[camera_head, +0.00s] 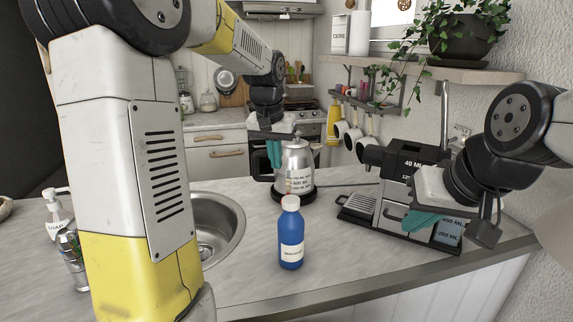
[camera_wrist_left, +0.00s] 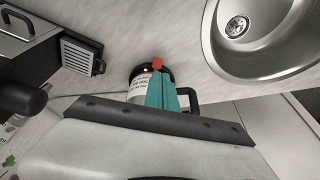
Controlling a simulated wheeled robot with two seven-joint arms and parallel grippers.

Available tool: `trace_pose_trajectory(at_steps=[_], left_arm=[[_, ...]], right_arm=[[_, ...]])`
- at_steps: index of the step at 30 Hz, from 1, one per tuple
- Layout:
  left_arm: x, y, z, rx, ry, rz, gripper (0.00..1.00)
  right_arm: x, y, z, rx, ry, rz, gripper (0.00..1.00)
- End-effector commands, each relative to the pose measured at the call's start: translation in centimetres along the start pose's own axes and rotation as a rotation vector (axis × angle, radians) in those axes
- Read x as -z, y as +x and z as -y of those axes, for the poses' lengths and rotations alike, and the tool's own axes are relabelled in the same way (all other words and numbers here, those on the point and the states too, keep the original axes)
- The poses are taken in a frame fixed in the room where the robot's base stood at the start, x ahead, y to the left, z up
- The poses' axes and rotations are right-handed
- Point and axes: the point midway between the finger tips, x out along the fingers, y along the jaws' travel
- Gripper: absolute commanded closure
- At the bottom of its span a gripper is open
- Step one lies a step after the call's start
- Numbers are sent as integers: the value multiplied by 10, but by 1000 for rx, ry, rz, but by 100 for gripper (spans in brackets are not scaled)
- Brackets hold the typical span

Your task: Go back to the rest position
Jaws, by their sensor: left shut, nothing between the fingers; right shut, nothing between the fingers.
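My left gripper (camera_head: 274,153) has teal fingers that are shut and empty. In the head view it hangs in front of and beside the upper left of a metal kettle (camera_head: 299,168). In the left wrist view the shut fingers (camera_wrist_left: 161,92) cover part of the kettle (camera_wrist_left: 138,84); I cannot tell whether they touch it. My right gripper (camera_head: 423,221) is shut and empty, in front of the black coffee machine (camera_head: 396,162) at the right. The right fingers point left.
A blue bottle (camera_head: 291,238) with a pale cap stands upright on the counter (camera_head: 350,262). A steel sink (camera_head: 229,217) lies left of it, partly behind my left arm. A soap dispenser (camera_head: 57,212) stands far left. A shelf with a plant (camera_head: 462,35) hangs above right.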

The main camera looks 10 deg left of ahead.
Motion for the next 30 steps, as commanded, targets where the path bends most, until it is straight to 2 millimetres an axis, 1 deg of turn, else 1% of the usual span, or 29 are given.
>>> trace_pose_trajectory(at_steps=[8,11,14,17,18,20,21,24,27,30], left_arm=[[-1,-1,0,-1,0,-2,100],[-10,-10,0,-11,-6,-15,100],[-31,-27,0,-33,-18,-41,100],[-63,-48,-3,-61,-33,-82,100],[-77,-56,-5,-72,-39,-98,100],[-99,-65,-7,-86,-48,-123,100],[-113,-70,-10,-95,-52,-139,100],[-149,-79,-15,-112,-64,-180,100],[-181,-83,-22,-125,-74,-215,100],[-205,-82,-26,-130,-82,-244,100]], right_arm=[[0,0,0,0,0,0,100],[0,0,0,0,0,0,100],[0,0,0,0,0,0,100],[0,0,0,0,0,0,100],[0,0,0,0,0,0,100],[0,0,0,0,0,0,100],[0,0,0,0,0,0,100],[0,0,0,0,0,0,100],[0,0,0,0,0,0,100],[0,0,0,0,0,0,100]])
